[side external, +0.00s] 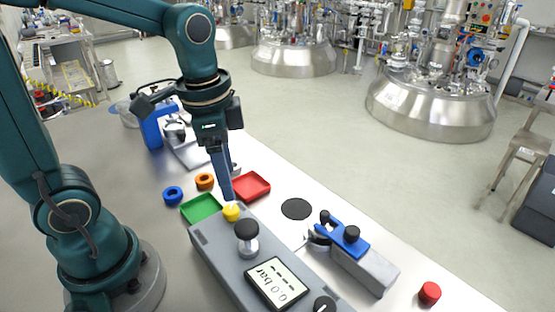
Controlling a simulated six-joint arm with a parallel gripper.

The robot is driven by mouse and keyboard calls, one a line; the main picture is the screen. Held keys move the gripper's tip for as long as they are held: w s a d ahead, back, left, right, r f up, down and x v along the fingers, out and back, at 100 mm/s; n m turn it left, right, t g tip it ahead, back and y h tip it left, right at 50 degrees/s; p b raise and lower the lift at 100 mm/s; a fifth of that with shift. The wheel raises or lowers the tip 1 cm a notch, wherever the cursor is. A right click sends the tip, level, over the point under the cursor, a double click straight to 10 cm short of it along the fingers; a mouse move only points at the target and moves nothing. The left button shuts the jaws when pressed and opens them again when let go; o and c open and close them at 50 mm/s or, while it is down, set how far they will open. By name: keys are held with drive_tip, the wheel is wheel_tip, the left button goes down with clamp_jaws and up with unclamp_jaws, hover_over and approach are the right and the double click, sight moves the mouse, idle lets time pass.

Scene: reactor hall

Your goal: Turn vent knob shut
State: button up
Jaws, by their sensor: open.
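A grey control box (215,250) lies along the bench and carries several controls. A small yellow knob (231,214) sits at its far left end. A black knob on a silver stem (247,231) stands beside it, and another black knob (325,304) is at the near end, cut by the frame edge. No label shows which is the vent knob. My gripper (228,197) is open and points down, its tips just above or at the yellow knob; I cannot tell whether they touch it. The display (277,284) reads 0.0 bar.
A green tray (201,209) and a red tray (252,187) flank the gripper. Blue (173,194) and orange (205,181) rings lie left. A blue-handled clamp (343,238), black disc (297,208) and red cylinder (429,293) are right. A blue stand (152,130) is behind.

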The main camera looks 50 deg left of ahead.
sight(232, 209)
drive_tip(key=shift+w+a+f+g, duration=0.15)
drive_tip(key=shift+f+g, duration=0.15)
drive_tip(key=shift+f, duration=0.3)
drive_tip(key=shift+a+f+g, duration=0.1)
drive_tip(key=shift+f+g, duration=0.2)
drive_tip(key=shift+f, duration=2.8)
clamp_jaws()
